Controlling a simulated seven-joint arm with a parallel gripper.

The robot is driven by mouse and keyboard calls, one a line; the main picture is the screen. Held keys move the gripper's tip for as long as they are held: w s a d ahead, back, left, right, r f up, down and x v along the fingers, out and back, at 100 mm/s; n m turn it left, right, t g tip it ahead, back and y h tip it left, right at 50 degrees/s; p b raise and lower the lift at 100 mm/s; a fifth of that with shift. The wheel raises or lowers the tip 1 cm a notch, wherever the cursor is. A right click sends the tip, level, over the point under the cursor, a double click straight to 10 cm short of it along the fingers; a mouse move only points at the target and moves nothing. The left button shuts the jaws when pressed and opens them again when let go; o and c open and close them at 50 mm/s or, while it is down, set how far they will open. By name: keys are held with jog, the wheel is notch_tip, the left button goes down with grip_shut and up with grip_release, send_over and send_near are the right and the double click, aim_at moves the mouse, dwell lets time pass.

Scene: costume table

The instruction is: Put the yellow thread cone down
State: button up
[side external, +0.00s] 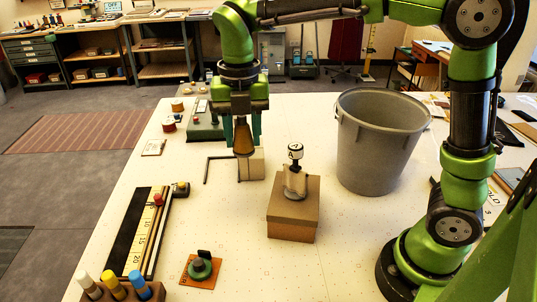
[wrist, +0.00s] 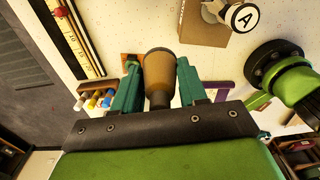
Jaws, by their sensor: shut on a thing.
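The yellow thread cone (side external: 243,138) is brownish yellow with a dark end. My gripper (side external: 243,148) points down over the far middle of the table, its two teal fingers on either side of the cone. In the wrist view the cone (wrist: 158,75) sits between the fingertips (wrist: 157,68), and my gripper is shut on it. In the side view the cone is just in front of or above a pale block (side external: 252,166); I cannot tell whether they touch.
A cardboard box (side external: 293,220) with a knobbed stamp (side external: 295,180) on it stands nearby, a grey bin (side external: 372,155) to its right. A ruler board (side external: 145,235) lies left; a green round tool (side external: 201,269) sits on an orange mat. The front middle is clear.

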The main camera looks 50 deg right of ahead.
jog(key=w+d+m, duration=0.4)
jog(key=w+d, duration=0.1)
jog(key=d, duration=0.5)
jog(key=w+d+m, duration=0.4)
jog(key=w+d, duration=0.2)
jog(key=d, duration=0.5)
jog(key=s+d+f+m, duration=0.2)
jog(key=d+m, duration=0.5)
jog(key=d, duration=1.4)
jog(key=shift+w+d+f, duration=0.1)
jog(key=shift+d+f, duration=0.05)
jog(key=shift+f, duration=5.15)
jog(key=shift+d+f, duration=0.1)
jog(key=shift+f, duration=5.15)
jog(key=shift+f, duration=0.15)
jog(key=o, duration=1.1)
jog(key=shift+c, duration=0.2)
